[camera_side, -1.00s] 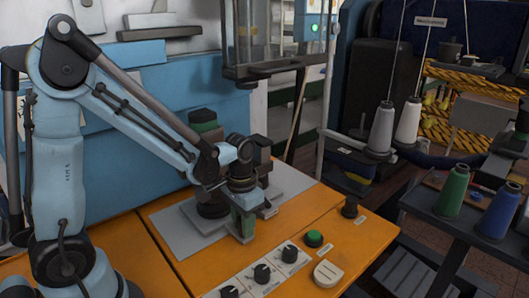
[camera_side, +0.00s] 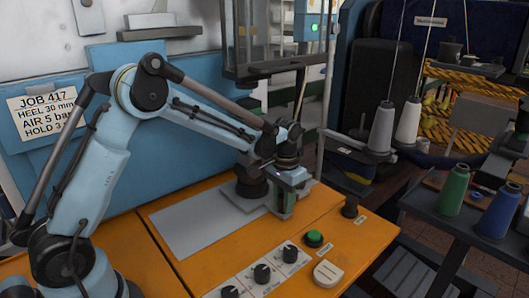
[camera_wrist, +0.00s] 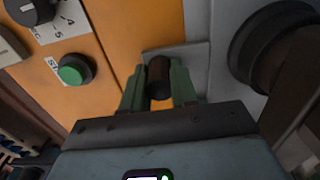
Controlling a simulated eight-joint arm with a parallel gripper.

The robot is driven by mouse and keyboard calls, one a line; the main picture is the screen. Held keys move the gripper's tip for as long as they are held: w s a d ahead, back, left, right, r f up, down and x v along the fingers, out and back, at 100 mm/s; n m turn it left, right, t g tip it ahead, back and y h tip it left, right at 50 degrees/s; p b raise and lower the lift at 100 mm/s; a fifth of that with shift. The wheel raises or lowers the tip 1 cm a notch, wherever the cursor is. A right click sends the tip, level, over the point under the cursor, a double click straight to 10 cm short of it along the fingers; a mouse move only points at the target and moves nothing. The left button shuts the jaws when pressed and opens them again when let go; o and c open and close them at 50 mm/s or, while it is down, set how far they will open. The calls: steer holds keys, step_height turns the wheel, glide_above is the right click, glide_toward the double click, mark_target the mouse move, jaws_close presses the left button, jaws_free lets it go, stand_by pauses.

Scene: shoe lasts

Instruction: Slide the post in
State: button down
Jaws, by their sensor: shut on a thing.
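The post is a dark round column (camera_side: 250,185) on a light grey base plate (camera_side: 232,201). My arm hides much of its upper part in the side view. In the wrist view its dark round foot (camera_wrist: 262,38) is at the top right, beside my gripper. A short dark brown upright handle (camera_wrist: 158,72) stands at the plate's near edge. My gripper (camera_side: 283,203) has its green fingers on both sides of this handle and is shut on it; the fingers also show in the wrist view (camera_wrist: 158,88).
The plate lies on a grey sheet (camera_side: 188,229) on the orange bench top (camera_side: 200,268); the sheet's left part is bare. A guarded metal frame (camera_side: 275,68) hangs above and behind. A green button (camera_side: 314,239), dark knobs (camera_side: 262,273) and a black knob (camera_side: 350,207) stand near the front edge.

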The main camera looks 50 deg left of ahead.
steer(key=shift+w, duration=0.25)
steer(key=c, duration=0.9)
jaws_free()
steer(key=shift+o, duration=0.2)
steer(key=shift+r, duration=0.15)
step_height(320, 180, up, 7)
steer(key=shift+r, duration=0.15)
steer(key=shift+s, duration=0.1)
